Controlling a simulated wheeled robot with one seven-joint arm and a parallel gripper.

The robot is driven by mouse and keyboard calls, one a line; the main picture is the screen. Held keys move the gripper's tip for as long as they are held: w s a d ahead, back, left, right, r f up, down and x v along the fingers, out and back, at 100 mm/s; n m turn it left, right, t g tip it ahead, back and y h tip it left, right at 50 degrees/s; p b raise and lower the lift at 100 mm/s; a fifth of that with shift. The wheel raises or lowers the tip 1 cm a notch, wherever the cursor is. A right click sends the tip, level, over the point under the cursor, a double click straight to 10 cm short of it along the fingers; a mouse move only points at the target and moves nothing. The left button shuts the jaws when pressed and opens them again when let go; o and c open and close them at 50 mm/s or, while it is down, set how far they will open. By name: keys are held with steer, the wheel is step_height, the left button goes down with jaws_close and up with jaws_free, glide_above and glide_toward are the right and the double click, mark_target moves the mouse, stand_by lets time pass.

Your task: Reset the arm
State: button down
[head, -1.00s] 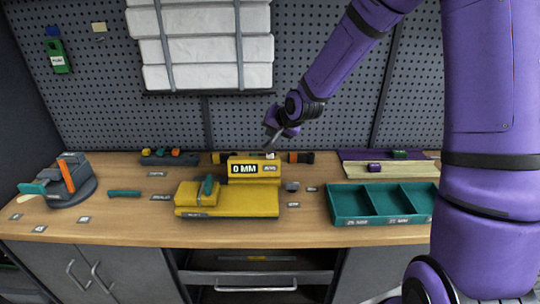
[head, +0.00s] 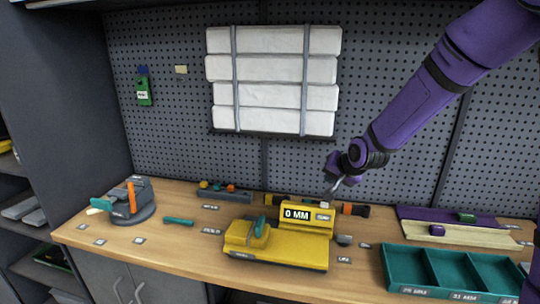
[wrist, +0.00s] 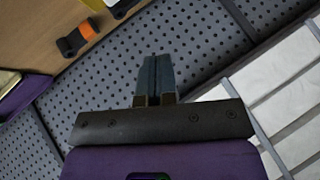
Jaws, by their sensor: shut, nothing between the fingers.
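My purple arm reaches in from the upper right in the head view. My gripper (head: 336,188) points down above the back of the workbench, just behind the yellow device (head: 290,245) with its "0 MM" display. In the wrist view my gripper (wrist: 155,60) has its two grey fingers together with nothing between them. The fingers stand out against the grey pegboard (wrist: 100,70). Whether the gripper touches the device's top edge is hard to tell in the head view.
A teal divided tray (head: 395,268) stands at the right, with purple and cream boards (head: 480,232) behind it. A grey vise-like tool (head: 130,203) stands at the left. A teal bar (head: 178,221) lies between. White wrapped bundles (head: 272,68) hang on the pegboard.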

steer(key=s+d+r+n+g+h, duration=0.1)
steer(key=s+d+r+n+h, duration=0.1)
steer(key=s+r, duration=0.8)
steer(key=s+d+r+n+g+h, duration=0.1)
steer(key=s+d+r+n, duration=0.15)
steer(key=s+r, duration=0.85)
steer(key=s+f, duration=0.1)
steer(key=s, duration=0.7)
steer(key=s+d+f+g, duration=0.1)
steer(key=s, duration=0.6)
steer(key=shift+s+d+f+n+y, duration=0.25)
steer(key=shift+s+f+n+y, duration=0.05)
steer(key=shift+s+f+n, duration=0.1)
